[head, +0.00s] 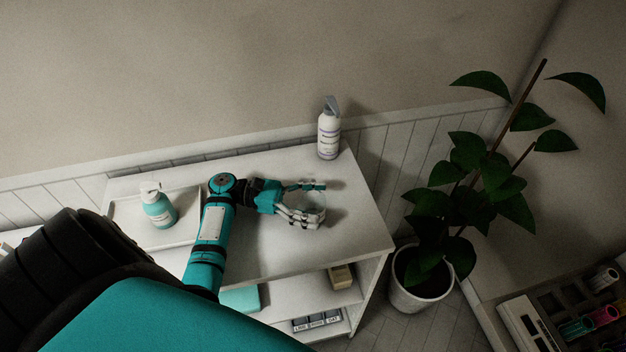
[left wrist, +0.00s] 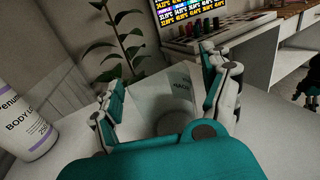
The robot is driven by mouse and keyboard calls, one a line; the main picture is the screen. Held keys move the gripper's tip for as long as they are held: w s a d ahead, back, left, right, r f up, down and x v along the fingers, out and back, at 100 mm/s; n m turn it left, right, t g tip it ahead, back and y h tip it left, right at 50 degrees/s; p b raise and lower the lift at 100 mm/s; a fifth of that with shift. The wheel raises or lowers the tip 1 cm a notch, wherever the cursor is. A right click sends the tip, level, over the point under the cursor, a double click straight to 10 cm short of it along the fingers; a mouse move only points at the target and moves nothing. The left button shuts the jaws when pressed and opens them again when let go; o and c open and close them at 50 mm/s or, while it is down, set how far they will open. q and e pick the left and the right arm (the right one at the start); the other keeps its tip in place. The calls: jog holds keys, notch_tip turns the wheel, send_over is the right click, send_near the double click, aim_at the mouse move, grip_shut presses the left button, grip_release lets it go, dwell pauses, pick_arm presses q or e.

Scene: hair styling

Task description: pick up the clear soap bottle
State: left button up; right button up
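The clear soap bottle (left wrist: 165,105) stands between the fingers of my left gripper in the left wrist view, see-through and faint, with small dark print near its top. In the head view it is a pale, glassy shape (head: 311,199) on the white shelf top, partly hidden by the fingers. My left gripper (head: 308,203) lies low around the bottle. In the left wrist view its fingers (left wrist: 165,92) are spread to either side, with narrow gaps seeming to show.
A white body-lotion bottle (head: 328,132) stands at the back right of the shelf top (head: 275,245); a teal pump bottle (head: 158,207) stands on a tray at left. A potted plant (head: 422,285) is beyond the right edge. The shelf's front right is clear.

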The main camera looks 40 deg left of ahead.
pick_arm(q)
jog(key=c, duration=1)
